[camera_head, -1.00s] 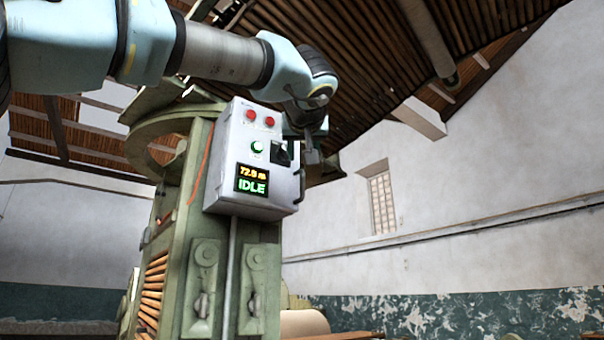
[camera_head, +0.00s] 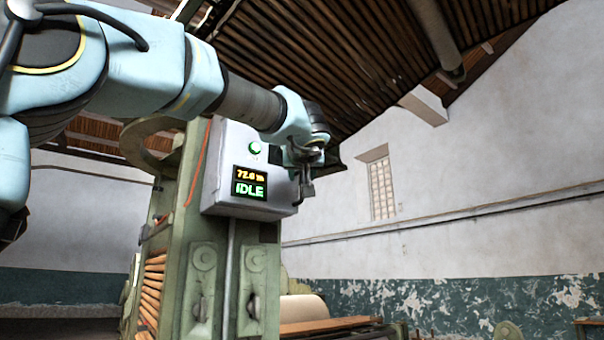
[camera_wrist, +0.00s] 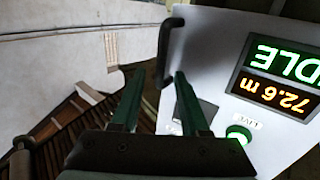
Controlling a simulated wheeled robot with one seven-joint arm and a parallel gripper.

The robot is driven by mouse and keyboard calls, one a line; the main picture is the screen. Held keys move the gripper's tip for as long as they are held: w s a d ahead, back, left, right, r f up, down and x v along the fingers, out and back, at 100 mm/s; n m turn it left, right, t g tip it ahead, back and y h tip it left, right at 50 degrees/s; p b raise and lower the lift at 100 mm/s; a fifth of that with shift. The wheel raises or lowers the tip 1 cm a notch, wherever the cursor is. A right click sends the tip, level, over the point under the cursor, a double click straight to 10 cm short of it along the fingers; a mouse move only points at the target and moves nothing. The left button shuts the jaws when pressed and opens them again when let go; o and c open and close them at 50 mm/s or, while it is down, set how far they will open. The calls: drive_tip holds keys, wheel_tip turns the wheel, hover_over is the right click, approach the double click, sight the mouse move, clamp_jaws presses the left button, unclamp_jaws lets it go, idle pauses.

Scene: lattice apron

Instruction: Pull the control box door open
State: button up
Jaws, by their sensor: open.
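The control box (camera_head: 222,185) is a light grey box on a green machine frame. Its door (camera_wrist: 225,55) carries a lit display (camera_head: 249,182) reading IDLE and 72.6 m, and a green button (camera_head: 254,148). A dark bar handle (camera_wrist: 164,58) stands along the door's edge in the wrist view. The door looks shut. My gripper (camera_wrist: 160,72) is open. In the wrist view the handle's near end shows between its two fingers; I cannot tell whether they touch it. In the head view my gripper (camera_head: 304,192) is at the box's right edge, and my arm hides the box's upper part.
The green machine frame (camera_head: 205,270) stands below and behind the box. A roll (camera_head: 303,308) and a flat bed lie low to its right. Open air lies right of the box, up to a white wall (camera_head: 470,180) with a small window (camera_head: 381,188).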

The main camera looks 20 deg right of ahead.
clamp_jaws()
idle(1.3)
